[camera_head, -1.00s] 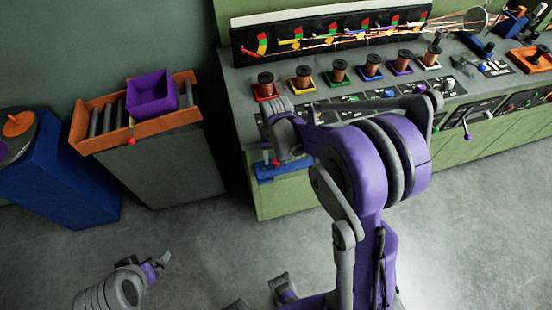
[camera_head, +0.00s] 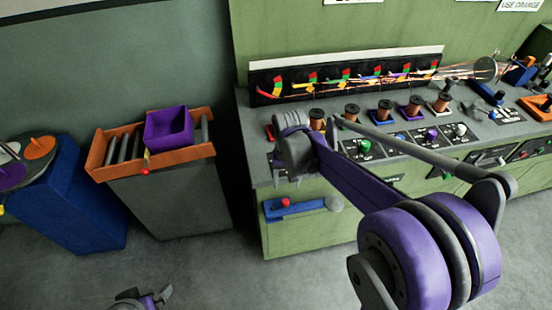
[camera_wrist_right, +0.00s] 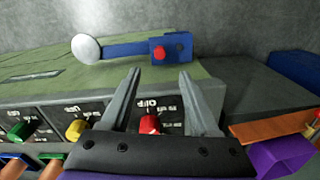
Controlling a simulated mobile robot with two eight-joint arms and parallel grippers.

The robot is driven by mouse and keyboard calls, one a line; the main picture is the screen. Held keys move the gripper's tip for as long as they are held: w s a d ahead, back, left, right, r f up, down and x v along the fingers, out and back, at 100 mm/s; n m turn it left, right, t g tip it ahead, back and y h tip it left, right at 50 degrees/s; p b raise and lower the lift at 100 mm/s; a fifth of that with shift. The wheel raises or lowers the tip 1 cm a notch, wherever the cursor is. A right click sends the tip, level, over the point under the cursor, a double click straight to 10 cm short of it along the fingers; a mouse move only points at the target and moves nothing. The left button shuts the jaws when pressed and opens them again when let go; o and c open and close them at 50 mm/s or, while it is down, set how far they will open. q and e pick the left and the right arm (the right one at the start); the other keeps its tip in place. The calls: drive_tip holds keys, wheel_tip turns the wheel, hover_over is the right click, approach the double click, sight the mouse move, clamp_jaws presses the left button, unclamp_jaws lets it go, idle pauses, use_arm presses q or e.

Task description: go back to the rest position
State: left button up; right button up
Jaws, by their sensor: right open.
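My right gripper (camera_head: 284,178) is above the front left part of the green and grey bench (camera_head: 340,232), seen small and partly hidden behind its wrist in the head view. In the right wrist view its two grey fingers (camera_wrist_right: 159,73) stand apart with nothing held. A red knob (camera_wrist_right: 149,124) beside an OFF label shows between them, lower down on the panel. My left gripper (camera_head: 160,296) is at the bottom edge of the head view, cut off and small; its finger gap is unclear.
A blue bar with a red button (camera_head: 284,205) sticks out from the bench front. Copper spools (camera_head: 385,110) stand in a row on the bench. An orange roller tray (camera_head: 204,151) with a purple bin (camera_head: 168,130) and a blue stand (camera_head: 75,205) are left. Grey floor is clear between.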

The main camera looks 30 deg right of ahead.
drive_tip(key=s+a+r+n+t, duration=0.1)
drive_tip(key=s+a+n+t, duration=0.1)
drive_tip(key=s, duration=0.6)
drive_tip(key=s+a+r+n+t, duration=0.1)
drive_tip(key=s+a+n+t, duration=0.2)
drive_tip(key=s+a, duration=0.2)
drive_tip(key=s, duration=0.3)
drive_tip(key=shift+r, duration=0.25)
drive_tip(key=shift+w, duration=0.1)
idle(2.2)
